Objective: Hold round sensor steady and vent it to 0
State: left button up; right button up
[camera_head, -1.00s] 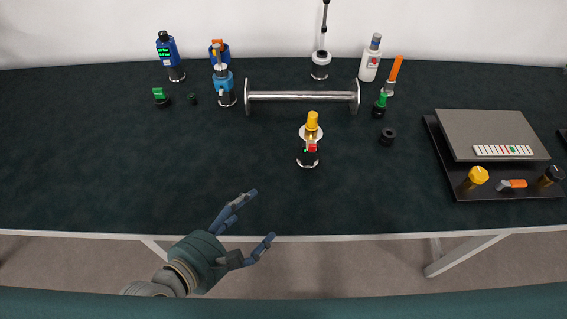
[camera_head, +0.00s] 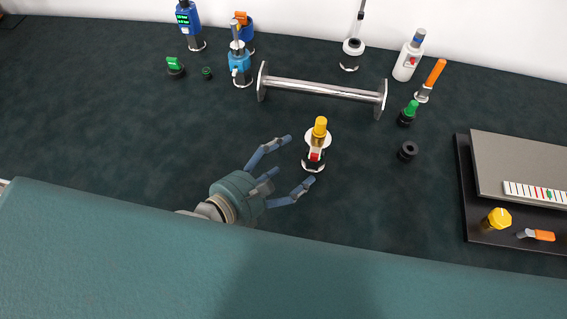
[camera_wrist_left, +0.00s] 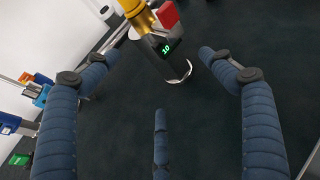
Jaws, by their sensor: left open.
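The round sensor (camera_head: 316,158) stands upright on the table, with a yellow top, a silver disc around it, a red part on its side and a dark lower body. In the left wrist view the sensor (camera_wrist_left: 150,48) shows a green display reading about 10. My left gripper (camera_head: 299,160) is open just left of the sensor, its fingers pointing toward it. The fingers look apart from it and hold nothing. The left wrist view shows the sensor ahead, beyond the open fingers. My right gripper is in neither view.
A metal bar with end flanges (camera_head: 322,89) lies behind the sensor. A black ring (camera_head: 407,151) and a green-topped fitting (camera_head: 408,114) are to its right. Blue devices (camera_head: 240,65) stand at back left. A grey panel (camera_head: 522,160) with knobs is at right. The table's left middle is clear.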

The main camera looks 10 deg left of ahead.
pick_arm(q)
send_over(305, 164)
jog(key=s+a, duration=0.1)
jog(key=shift+s+a+f, duration=0.15)
jog(key=shift+f, duration=0.75)
jog(key=shift+x, duration=1.35)
jog(key=shift+f, duration=0.1)
jog(key=c, duration=1.2)
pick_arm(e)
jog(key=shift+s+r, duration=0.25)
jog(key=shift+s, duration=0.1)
pick_arm(q)
jog(key=shift+f, duration=0.15)
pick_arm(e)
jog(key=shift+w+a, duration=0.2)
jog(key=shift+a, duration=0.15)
pick_arm(q)
jog(key=shift+s, duration=0.1)
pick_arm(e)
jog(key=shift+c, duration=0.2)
